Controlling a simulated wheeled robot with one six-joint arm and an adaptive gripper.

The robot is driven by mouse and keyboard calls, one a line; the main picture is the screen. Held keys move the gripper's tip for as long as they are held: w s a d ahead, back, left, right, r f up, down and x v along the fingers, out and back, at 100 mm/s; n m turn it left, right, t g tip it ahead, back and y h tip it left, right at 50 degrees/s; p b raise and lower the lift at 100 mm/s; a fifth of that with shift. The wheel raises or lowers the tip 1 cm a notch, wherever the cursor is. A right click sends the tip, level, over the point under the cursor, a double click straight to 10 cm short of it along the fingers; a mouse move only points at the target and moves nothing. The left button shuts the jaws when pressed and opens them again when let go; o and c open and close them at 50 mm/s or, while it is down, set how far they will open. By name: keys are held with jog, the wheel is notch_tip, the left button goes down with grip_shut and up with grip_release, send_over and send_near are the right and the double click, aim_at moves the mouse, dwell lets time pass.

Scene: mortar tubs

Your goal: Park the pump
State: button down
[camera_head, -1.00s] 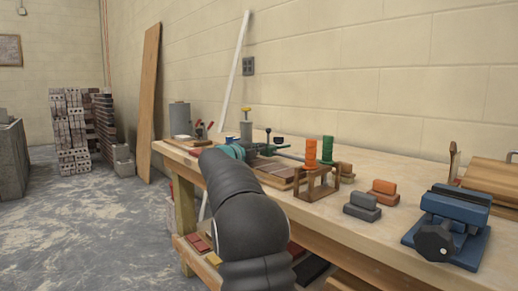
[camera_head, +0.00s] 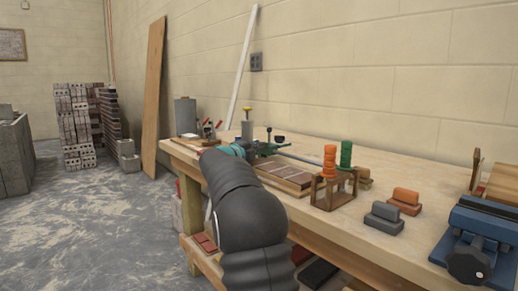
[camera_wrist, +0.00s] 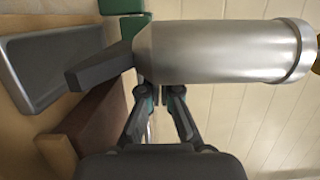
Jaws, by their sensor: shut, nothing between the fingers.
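The pump (camera_head: 247,129) looks like an upright silver cylinder with a yellow knob on top, standing at the back of the workbench (camera_head: 400,249) near its far end. In the wrist view its metal cylinder (camera_wrist: 220,52) lies across the upper middle, with a dark grey arm-like part at its left and a bit of the brass knob at the right edge. My gripper (camera_wrist: 158,95) is shut and empty, close beside the cylinder; its fingertips are partly hidden by it. In the head view my dark arm reaches over the bench and its end is hard to separate from teal parts around the pump.
Grey (camera_head: 384,217) and orange (camera_head: 405,201) blocks and a blue vise (camera_head: 485,240) stand nearer. A brick-coloured slab (camera_head: 285,176) lies by the pump. The bench's middle back is clear.

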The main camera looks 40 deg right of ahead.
jog(key=s, duration=0.2)
jog(key=s+b, duration=0.1)
jog(key=shift+s+d, duration=0.25)
jog(key=shift+s, duration=0.1)
jog(key=v, duration=0.9)
jog(key=shift+s+a+r+b, duration=0.1)
jog(key=shift+a+b, duration=0.25)
